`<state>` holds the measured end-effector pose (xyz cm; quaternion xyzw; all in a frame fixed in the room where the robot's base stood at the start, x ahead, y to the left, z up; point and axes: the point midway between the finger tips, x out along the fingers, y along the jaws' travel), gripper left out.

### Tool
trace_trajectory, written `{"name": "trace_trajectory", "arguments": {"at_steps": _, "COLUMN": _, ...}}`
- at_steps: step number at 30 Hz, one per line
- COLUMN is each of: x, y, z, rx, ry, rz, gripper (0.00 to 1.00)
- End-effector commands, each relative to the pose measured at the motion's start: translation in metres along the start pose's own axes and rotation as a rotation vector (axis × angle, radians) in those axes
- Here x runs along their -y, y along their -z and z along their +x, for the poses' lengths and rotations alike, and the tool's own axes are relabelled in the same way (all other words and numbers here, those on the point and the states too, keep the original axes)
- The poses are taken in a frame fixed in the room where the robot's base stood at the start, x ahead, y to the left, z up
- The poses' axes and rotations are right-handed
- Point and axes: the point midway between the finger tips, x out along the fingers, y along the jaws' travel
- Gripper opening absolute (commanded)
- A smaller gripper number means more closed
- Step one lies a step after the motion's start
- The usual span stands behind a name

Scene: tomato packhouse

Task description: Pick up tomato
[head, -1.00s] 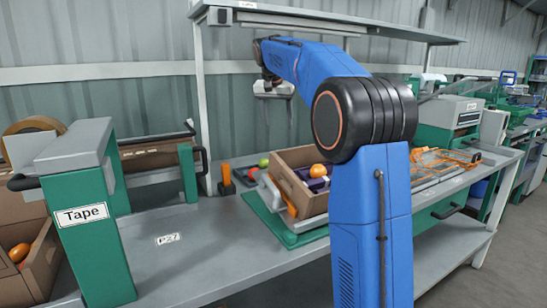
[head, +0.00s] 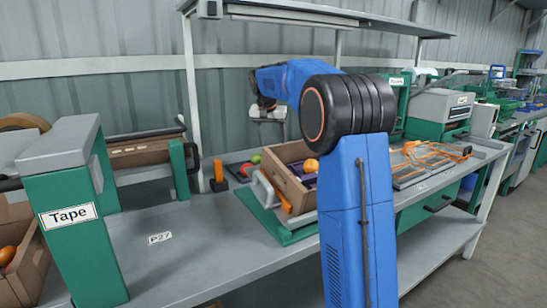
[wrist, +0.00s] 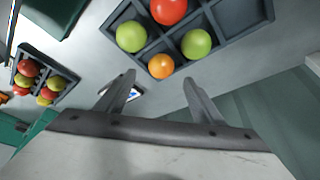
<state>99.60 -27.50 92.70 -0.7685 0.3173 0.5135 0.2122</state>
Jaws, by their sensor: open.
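In the wrist view a grey divided tray (wrist: 244,45) holds a red tomato (wrist: 168,10), a left green tomato (wrist: 131,36), a right green tomato (wrist: 196,44) and an orange tomato (wrist: 161,66), each in its own cell. My gripper (wrist: 158,80) is open and empty. Its fingertips point toward the tray's near edge, close to the orange tomato in the picture; their height above it cannot be told. In the head view, an orange tomato (head: 311,165) shows in a cardboard box (head: 285,180), and my arm hides part of the bench.
A second tray with several red and yellow tomatoes (wrist: 45,97) lies at the left of the wrist view. A small label (wrist: 134,93) lies beneath my fingers.

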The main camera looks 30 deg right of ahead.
Motion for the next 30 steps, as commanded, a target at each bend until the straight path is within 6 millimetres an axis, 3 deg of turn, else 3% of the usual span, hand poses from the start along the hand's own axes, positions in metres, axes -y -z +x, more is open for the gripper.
{"name": "trace_trajectory", "arguments": {"at_steps": 5, "x": 0.000, "y": -0.001, "z": 0.008, "rx": 0.002, "ry": -0.001, "rz": 0.000, "gripper": 0.62}}
{"name": "trace_trajectory", "arguments": {"at_steps": 15, "x": 0.001, "y": -0.002, "z": 0.050, "rx": 0.002, "ry": -0.001, "rz": 0.000, "gripper": 0.62}}
{"name": "trace_trajectory", "arguments": {"at_steps": 23, "x": 0.002, "y": -0.001, "z": 0.053, "rx": 0.000, "ry": 0.000, "rz": 0.000, "gripper": 0.62}}
{"name": "trace_trajectory", "arguments": {"at_steps": 27, "x": 0.002, "y": -0.001, "z": 0.053, "rx": 0.000, "ry": 0.000, "rz": 0.000, "gripper": 0.31}}
{"name": "trace_trajectory", "arguments": {"at_steps": 30, "x": 0.002, "y": -0.001, "z": 0.053, "rx": 0.000, "ry": 0.000, "rz": 0.000, "gripper": 0.29}}
